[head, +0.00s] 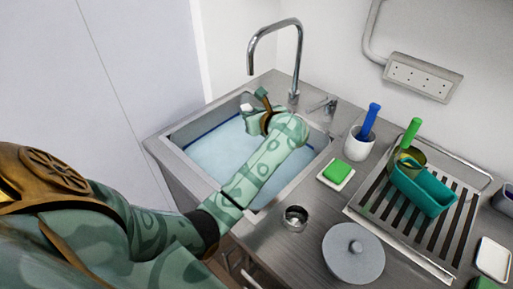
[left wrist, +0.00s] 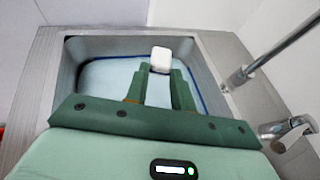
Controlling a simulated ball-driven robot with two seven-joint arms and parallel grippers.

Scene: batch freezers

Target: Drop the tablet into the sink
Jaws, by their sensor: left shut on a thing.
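The tablet (left wrist: 160,58) is a small white block with rounded edges. My left gripper (left wrist: 160,76) is shut on it, with the tablet sticking out past the fingertips. In the head view the left gripper (head: 254,104) is over the far part of the sink, and the white tablet (head: 246,107) shows at its tip. The sink (head: 177,138) is a steel basin holding pale blue water (head: 215,160). The tablet appears above the water; its exact height is hard to tell. My right gripper is not in view.
A tall faucet (head: 275,27) stands behind the sink. To the right are a white cup with a blue-handled tool (head: 370,118), a green sponge (head: 340,171), a round grey lid (head: 353,256), a small metal cup (head: 295,217) and a drying rack with a teal tub (head: 424,193).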

